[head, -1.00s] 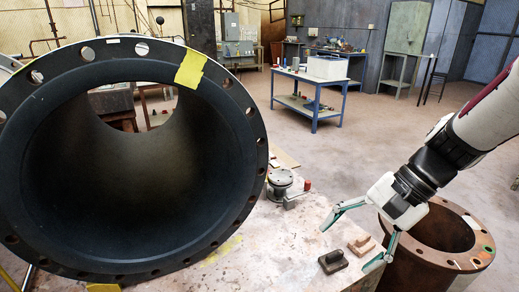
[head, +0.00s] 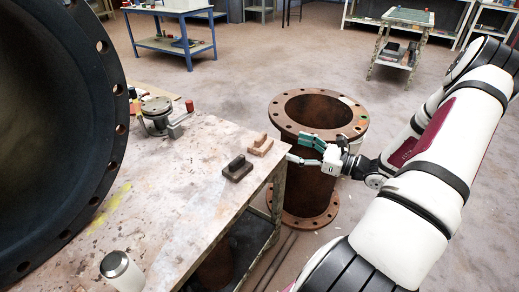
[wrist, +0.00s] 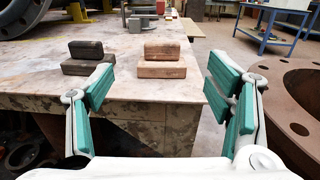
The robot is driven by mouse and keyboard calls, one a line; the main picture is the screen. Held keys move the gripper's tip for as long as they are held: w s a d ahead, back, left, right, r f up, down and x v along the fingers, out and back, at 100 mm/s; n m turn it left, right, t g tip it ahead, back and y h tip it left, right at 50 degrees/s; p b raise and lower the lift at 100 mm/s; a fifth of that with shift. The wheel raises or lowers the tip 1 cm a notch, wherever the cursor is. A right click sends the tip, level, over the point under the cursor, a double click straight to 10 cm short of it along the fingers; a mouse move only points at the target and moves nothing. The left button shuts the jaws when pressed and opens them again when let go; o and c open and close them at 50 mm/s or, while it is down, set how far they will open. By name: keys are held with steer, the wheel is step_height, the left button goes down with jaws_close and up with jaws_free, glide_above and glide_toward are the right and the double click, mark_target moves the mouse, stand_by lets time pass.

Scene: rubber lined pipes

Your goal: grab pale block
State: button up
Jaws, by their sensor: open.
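The pale block (head: 261,145) is a light wooden, stepped piece on the worktable near its right edge. It also shows in the wrist view (wrist: 162,60), centred ahead between my fingers and apart from them. A dark block (head: 237,168) of similar shape sits beside it, to its left in the wrist view (wrist: 88,58). My gripper (head: 300,148) is open and empty, just off the table's right edge, pointing toward the pale block. In the wrist view its green-padded fingers (wrist: 160,95) are spread wide.
The worktable (head: 190,190) holds a metal flanged fitting (head: 157,115) and a huge black lined pipe (head: 50,130) at left. A rusty flanged pipe (head: 310,190) stands on the floor close behind my gripper. A blue table (head: 175,45) is farther back.

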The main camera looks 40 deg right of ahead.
mark_target(263, 137)
steer(key=b+x, duration=0.2)
steer(key=x, duration=0.6)
steer(key=shift+w+d+f, duration=0.15)
steer(key=shift+w, duration=0.1)
steer(key=b+x, duration=0.1)
steer(key=x, duration=0.1)
steer(key=b+x, duration=0.1)
steer(key=x, duration=0.2)
steer(key=shift+w+f, duration=0.1)
steer(key=shift+f, duration=0.15)
steer(key=c, duration=1.7)
jaws_close()
steer(key=shift+r, duration=0.2)
